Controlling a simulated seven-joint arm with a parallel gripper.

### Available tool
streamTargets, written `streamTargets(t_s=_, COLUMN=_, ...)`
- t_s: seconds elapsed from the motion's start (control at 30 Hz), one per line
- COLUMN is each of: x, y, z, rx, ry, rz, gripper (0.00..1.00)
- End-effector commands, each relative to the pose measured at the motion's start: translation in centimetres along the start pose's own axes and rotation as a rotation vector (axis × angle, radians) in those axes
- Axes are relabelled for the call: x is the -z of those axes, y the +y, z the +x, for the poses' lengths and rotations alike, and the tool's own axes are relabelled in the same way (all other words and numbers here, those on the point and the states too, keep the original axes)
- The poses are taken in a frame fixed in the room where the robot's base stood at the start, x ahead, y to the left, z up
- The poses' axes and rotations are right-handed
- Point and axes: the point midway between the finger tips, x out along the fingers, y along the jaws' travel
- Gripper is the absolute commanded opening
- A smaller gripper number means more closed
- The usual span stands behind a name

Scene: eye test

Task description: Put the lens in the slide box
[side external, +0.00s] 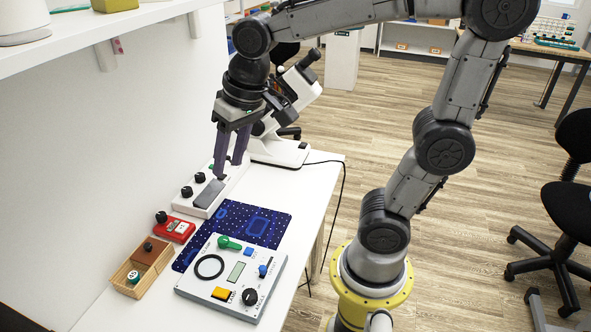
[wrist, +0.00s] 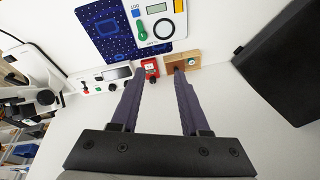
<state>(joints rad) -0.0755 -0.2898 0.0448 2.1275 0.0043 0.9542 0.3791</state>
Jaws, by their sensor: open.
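A small wooden box (side external: 126,287), which looks like the slide box, sits at the left front of the white table. It shows in the wrist view (wrist: 196,67) near the right fingertip. A brown block with a dark knob (side external: 151,254) and a round green-and-white piece (side external: 133,277) are in it. No lens is clearly identifiable; a black ring (side external: 198,266) lying on the grey control panel (side external: 205,290) may be it. My gripper (side external: 228,169) is open and empty, above the long white device (side external: 192,208). In the wrist view my gripper (wrist: 158,71) has nothing between its fingers.
A red meter (side external: 174,229) stands between the wooden box and the white device. A blue dotted mat (side external: 238,224) lies beside the panel. A white microscope (side external: 281,150) stands behind my gripper. A white shelf (side external: 90,35) overhangs the left.

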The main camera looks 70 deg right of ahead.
Motion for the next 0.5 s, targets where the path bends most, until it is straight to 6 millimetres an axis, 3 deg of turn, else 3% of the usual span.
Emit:
streamTargets(t_s=0.03, x=-1.8, y=1.1, z=-1.0, rx=0.008, ry=0.036, rz=-0.042, gripper=0.45)
streamTargets(t_s=0.2, x=-6.7, y=3.8, z=-2.0, rx=0.012, ry=0.123, rz=-0.188, gripper=0.45)
streamTargets(t_s=0.33, x=-9.2, y=5.0, z=-2.0, rx=0.008, ry=0.169, rz=-0.266, gripper=0.45)
streamTargets(t_s=0.5, x=-10.5, y=5.6, z=-1.7, rx=0.003, ry=0.191, rz=-0.309, gripper=0.45)
